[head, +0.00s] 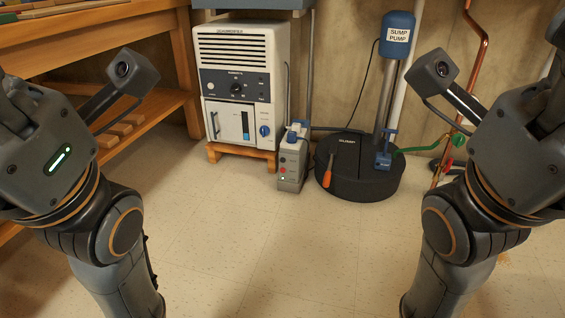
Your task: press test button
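A small grey box (291,163) stands on the floor in the middle, with several small round buttons or lights on its front. One near its bottom is bright white and others look reddish. Their labels are too small to read, so I cannot tell which is the test button. A white dehumidifier (245,50) with a dial and a blue round knob stands to its left. My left wrist (50,150) and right wrist (515,150) are raised at the two sides, well apart from the box.
A round black sump lid (335,190) lies right of the box, with an orange-handled screwdriver (329,170) at it. A blue sump pump tank (397,35), pipes and a green hose (415,150) stand behind. A wooden bench (188,70) is at left. The tiled floor ahead is clear.

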